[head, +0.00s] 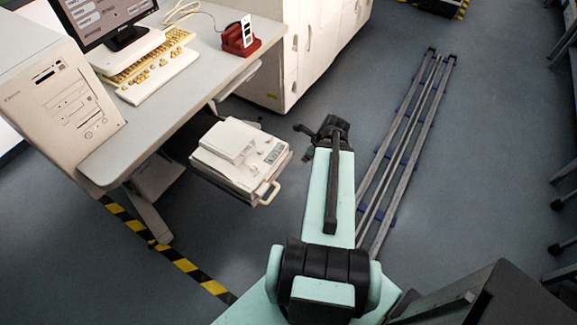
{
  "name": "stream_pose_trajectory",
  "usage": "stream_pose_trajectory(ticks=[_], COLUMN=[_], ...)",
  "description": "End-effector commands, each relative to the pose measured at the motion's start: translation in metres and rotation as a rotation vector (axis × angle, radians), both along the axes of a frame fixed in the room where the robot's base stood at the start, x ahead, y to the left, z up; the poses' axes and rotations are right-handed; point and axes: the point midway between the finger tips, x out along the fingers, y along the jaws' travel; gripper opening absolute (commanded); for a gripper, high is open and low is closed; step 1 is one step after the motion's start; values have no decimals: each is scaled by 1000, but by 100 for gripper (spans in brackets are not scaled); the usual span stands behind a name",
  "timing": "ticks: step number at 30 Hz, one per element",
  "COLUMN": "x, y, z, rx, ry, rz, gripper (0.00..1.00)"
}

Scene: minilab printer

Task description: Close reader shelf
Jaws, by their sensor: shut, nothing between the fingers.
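The reader shelf (269,192) is in the head view, pulled out from under the desk. A white boxy reader (243,150) with a small control panel sits on it and covers most of its surface. A pale loop handle sticks out at the shelf's front right corner. My gripper (302,141) is dark and small in the picture, just right of the reader and apart from it. It is shut and empty. My forearm partly hides the gripper's rear side.
The desk (150,115) carries a computer tower (65,100), a monitor, yellowish keyboards and a red holder (241,40). A white cabinet (290,60) stands behind the shelf. Floor rails (405,140) run at right. Open floor lies in front of the shelf.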

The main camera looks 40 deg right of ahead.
Motion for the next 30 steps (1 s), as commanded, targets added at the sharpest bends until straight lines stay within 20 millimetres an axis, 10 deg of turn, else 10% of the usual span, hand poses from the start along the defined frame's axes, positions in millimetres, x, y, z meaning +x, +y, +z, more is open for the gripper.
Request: stream_pose_trajectory(ticks=[25,30], x=[38,62], y=[10,16], z=[-97,-93], rx=[16,13], ry=[8,6], rz=[-34,-32], gripper=[0,0])
